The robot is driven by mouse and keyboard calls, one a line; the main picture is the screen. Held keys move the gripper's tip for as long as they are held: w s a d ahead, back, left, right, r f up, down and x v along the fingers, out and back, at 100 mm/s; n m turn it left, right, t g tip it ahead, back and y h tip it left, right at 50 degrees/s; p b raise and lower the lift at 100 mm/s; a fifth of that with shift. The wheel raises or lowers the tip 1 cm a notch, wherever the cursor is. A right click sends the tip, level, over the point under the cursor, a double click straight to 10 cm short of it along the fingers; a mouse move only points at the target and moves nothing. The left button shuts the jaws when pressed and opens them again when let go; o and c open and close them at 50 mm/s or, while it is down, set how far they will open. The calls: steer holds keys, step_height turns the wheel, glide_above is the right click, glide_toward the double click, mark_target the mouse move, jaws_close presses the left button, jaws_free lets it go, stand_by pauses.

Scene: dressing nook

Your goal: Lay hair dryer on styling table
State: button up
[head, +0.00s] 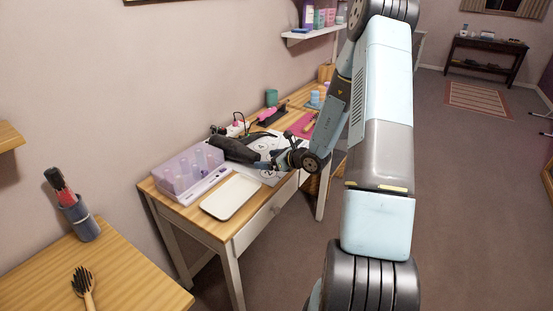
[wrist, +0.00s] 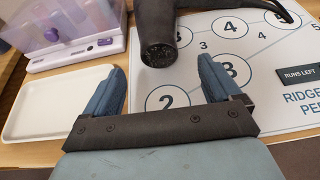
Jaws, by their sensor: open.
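The black hair dryer (head: 236,150) is on the far part of the wooden-topped table with white legs (head: 215,228), over a white board (head: 270,178) with numbered circles. In the wrist view the hair dryer (wrist: 157,32) shows its round end pointing towards me, and a dark cord runs off to the right. My gripper (wrist: 162,75) is open and empty above the board. Its two blue fingers are apart, and the dryer lies just beyond their tips, not between them. In the head view my gripper (head: 282,160) is beside the dryer, partly hidden by my arm.
A white tray (head: 231,197) and a translucent purple box of rollers (head: 186,174) stand on the table's near end. Pink tools and a pink mat (head: 301,124) are farther back. Another wooden table (head: 110,272) with brushes is at the lower left. The wall borders the table.

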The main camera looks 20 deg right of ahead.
mark_target(257, 160)
steer(key=shift+x, duration=3.4)
steer(key=shift+c, duration=0.2)
steer(key=c, duration=1.6)
